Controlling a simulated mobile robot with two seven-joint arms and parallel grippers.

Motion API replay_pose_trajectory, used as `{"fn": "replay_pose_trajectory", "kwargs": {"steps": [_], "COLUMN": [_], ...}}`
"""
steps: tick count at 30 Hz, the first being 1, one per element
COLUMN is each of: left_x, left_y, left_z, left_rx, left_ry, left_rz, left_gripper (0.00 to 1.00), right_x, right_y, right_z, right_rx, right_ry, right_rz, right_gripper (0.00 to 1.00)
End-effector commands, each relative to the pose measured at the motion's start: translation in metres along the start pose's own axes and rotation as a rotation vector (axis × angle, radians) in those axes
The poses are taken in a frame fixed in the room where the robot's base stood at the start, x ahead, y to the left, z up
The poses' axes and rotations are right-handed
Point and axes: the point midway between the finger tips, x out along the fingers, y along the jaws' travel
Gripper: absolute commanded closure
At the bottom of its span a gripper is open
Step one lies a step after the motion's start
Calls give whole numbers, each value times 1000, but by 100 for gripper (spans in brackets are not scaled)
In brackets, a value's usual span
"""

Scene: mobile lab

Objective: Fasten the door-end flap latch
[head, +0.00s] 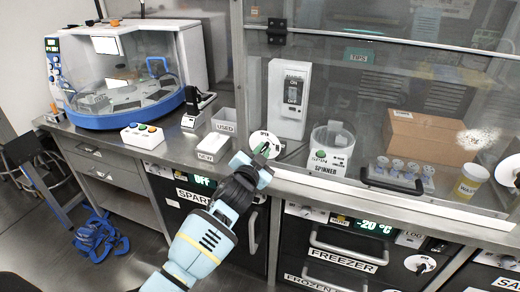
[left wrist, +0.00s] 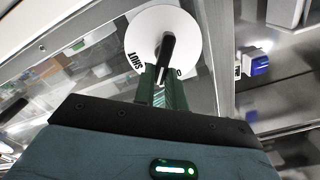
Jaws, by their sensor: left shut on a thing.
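A round white latch disc (head: 258,139) with a black handle is on the front frame of the hood, at the left end of its glass. In the left wrist view the disc (left wrist: 184,22) shows large, with "SHUT" printed at its lower left and a partly hidden label at its lower right. The black handle (left wrist: 167,48) points down between the fingers. My left gripper (head: 261,155) is at the disc, and its green fingers (left wrist: 161,88) are shut on the handle. The fingers hide the handle's lower end. My right gripper is not in view.
Another white latch disc (head: 508,170) is at the right edge. A small white bin (head: 213,147) stands left of my gripper. Freezer drawers (head: 345,252) are below the counter.

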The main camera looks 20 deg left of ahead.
Motion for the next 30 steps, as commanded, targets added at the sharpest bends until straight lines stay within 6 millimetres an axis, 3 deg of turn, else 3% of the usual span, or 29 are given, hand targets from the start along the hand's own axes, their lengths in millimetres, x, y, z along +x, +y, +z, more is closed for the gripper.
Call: {"fn": "replay_pose_trajectory", "kwargs": {"steps": [18,30], "left_x": [0,0], "left_y": [10,14], "left_z": [4,8], "left_rx": [586,872], "left_ry": [-1,-2], "left_rz": [0,0], "left_gripper": [100,100], "right_x": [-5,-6], "right_y": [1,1], "right_z": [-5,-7], "right_rx": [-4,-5], "right_ry": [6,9], "right_rz": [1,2], "right_gripper": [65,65]}}
